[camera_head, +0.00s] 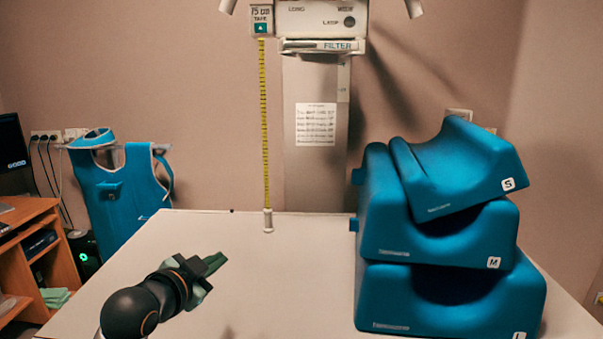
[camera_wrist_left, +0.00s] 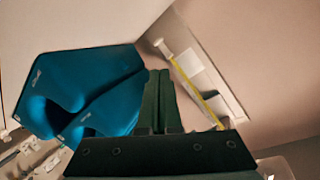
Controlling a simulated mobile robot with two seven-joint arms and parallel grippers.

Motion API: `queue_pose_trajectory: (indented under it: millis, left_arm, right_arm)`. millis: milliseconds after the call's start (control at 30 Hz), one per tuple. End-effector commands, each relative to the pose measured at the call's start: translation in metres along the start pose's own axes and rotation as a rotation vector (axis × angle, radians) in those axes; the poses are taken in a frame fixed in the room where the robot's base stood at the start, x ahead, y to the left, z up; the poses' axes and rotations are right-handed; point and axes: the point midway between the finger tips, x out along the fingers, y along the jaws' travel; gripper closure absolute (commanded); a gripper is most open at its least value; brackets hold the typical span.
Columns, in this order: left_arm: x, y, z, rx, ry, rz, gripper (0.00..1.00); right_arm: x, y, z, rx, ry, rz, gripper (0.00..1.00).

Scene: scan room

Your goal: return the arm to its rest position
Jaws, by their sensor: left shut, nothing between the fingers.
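My left gripper (camera_head: 217,262) reaches in from the lower left in the head view, over the left part of the white table (camera_head: 290,260). Its fingers are shut with nothing between them. In the left wrist view the two dark green fingers (camera_wrist_left: 163,100) lie side by side. The gripper is apart from the stacked blue cushions, with clear table between them in the head view. My right gripper is not in view.
Blue cushions marked S (camera_head: 465,165), M (camera_head: 440,235) and L (camera_head: 450,300) are stacked at the right. A yellow tape (camera_head: 264,130) hangs from the X-ray head (camera_head: 320,20) to the table's back. A blue apron (camera_head: 120,195) hangs behind left, near a wooden desk (camera_head: 35,250).

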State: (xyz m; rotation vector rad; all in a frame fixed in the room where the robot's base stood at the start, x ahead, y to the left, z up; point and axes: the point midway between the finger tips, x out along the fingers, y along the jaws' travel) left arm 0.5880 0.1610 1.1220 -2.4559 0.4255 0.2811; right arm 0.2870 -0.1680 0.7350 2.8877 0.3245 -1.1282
Motion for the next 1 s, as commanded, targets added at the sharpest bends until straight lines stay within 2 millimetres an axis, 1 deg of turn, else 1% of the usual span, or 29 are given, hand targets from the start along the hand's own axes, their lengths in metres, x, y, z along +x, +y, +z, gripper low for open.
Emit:
queue_pose_trajectory:
  millis: [33, 67, 100, 167, 200, 267, 300, 367, 400, 467, 500, 567, 600, 700, 833, 867, 900, 1000]
  left_arm:
    - [-0.006, 0.024, 0.031, -0.046, -0.063, 0.035, 1.00]
    - [-0.010, 0.036, 0.046, -0.074, -0.097, 0.052, 1.00]
    - [-0.017, 0.052, 0.066, -0.109, -0.144, 0.073, 1.00]
    - [-0.029, 0.075, 0.096, -0.161, -0.216, 0.102, 1.00]
    - [-0.039, 0.090, 0.114, -0.195, -0.265, 0.119, 1.00]
    - [-0.056, 0.112, 0.141, -0.246, -0.340, 0.144, 1.00]
    - [-0.069, 0.126, 0.158, -0.281, -0.391, 0.158, 1.00]
    - [-0.090, 0.146, 0.182, -0.331, -0.469, 0.176, 1.00]
    - [-0.105, 0.159, 0.197, -0.363, -0.521, 0.186, 1.00]
    - [-0.128, 0.176, 0.216, -0.407, -0.595, 0.198, 1.00]
    - [-0.143, 0.186, 0.227, -0.434, -0.642, 0.204, 1.00]
    - [-0.164, 0.199, 0.241, -0.470, -0.707, 0.209, 1.00]
    - [-0.177, 0.206, 0.249, -0.493, -0.748, 0.212, 1.00]
    - [-0.211, 0.222, 0.266, -0.542, -0.845, 0.214, 1.00]
    - [-0.253, 0.239, 0.283, -0.597, -0.964, 0.211, 1.00]
    - [-0.250, 0.242, 0.285, -0.602, -0.959, 0.208, 1.00]
    - [-0.239, 0.245, 0.289, -0.602, -0.926, 0.204, 1.00]
    - [-0.221, 0.254, 0.296, -0.606, -0.860, 0.196, 1.00]
  right_arm:
    - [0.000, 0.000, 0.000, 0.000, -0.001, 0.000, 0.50]
    - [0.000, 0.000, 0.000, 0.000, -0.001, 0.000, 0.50]
    - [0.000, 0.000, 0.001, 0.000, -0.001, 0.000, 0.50]
    - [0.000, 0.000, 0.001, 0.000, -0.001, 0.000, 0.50]
    - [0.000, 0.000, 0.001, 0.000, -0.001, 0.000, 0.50]
    - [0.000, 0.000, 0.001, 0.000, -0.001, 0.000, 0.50]
    - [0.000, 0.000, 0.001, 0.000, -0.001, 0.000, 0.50]
    - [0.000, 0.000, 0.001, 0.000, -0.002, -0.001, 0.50]
    - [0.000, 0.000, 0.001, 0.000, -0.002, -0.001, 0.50]
    - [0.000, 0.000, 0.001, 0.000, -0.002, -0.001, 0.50]
    - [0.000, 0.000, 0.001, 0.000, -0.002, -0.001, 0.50]
    - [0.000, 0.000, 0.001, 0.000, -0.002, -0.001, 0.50]
    - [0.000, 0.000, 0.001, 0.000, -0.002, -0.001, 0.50]
    - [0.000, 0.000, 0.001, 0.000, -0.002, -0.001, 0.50]
    - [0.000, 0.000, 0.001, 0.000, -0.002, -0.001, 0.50]
    - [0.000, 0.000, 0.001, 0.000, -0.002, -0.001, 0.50]
    - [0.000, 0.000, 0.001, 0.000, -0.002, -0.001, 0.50]
    - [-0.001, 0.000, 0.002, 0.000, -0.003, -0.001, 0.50]
